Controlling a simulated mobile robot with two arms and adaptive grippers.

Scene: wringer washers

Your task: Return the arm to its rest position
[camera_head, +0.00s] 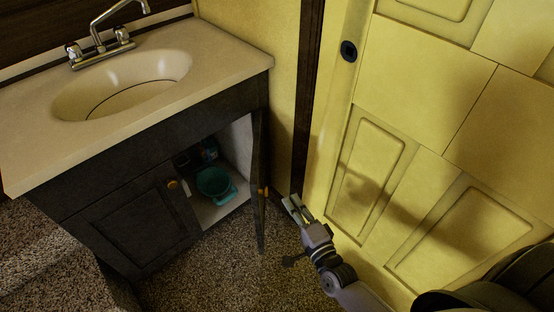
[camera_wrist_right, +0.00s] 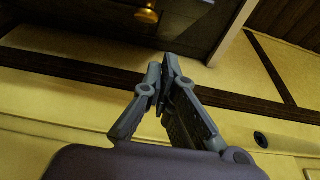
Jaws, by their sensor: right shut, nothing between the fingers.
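My right gripper (camera_head: 293,204) is in the lower middle of the head view, in front of the yellow door and just right of the open cabinet door (camera_head: 260,185). It is shut and empty, apart from the cabinet door. In the right wrist view my right gripper (camera_wrist_right: 165,72) shows its fingers together with nothing between them. A brass knob (camera_wrist_right: 147,15) on a dark panel lies beyond the fingertips there. My left gripper is not in view.
A dark vanity with a pale countertop (camera_head: 225,58) and sink stands at left. Its open cabinet holds a teal container (camera_head: 214,184). A yellow panelled door (camera_head: 420,90) fills the right side, close to my right arm. Speckled floor (camera_head: 215,275) is clear below.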

